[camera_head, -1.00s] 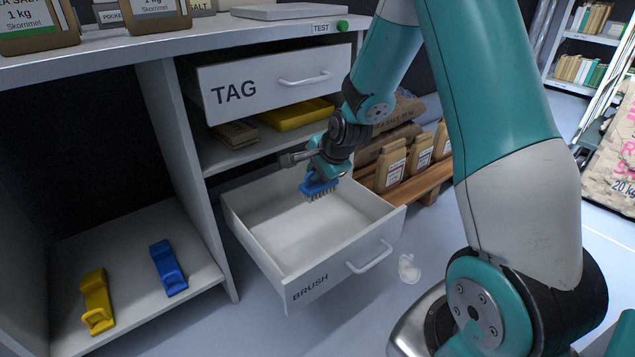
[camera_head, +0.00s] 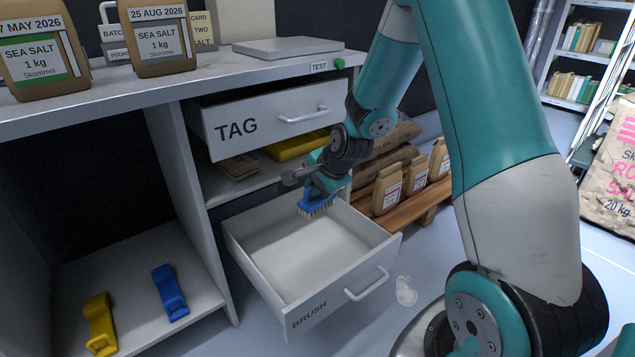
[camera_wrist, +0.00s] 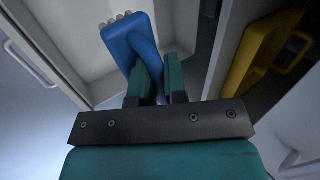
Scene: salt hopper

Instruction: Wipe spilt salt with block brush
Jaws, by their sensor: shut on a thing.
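My gripper (camera_head: 322,185) is shut on a blue block brush (camera_head: 316,204) with pale bristles pointing down. It holds the brush over the back part of the open drawer marked BRUSH (camera_head: 335,308). The drawer looks empty. In the wrist view the blue brush (camera_wrist: 128,42) sits at the fingers (camera_wrist: 160,82), with its pale bristle tips at the top. A small whitish patch (camera_head: 405,291), which looks like the spilt salt, lies on the floor to the right of the drawer front.
The drawer marked TAG (camera_head: 270,122) is partly open above. A yellow thing (camera_head: 297,146) lies on the shelf below it. Yellow (camera_head: 99,322) and blue (camera_head: 169,292) handled things lie at lower left. Paper bags (camera_head: 388,187) stand on a pallet at right.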

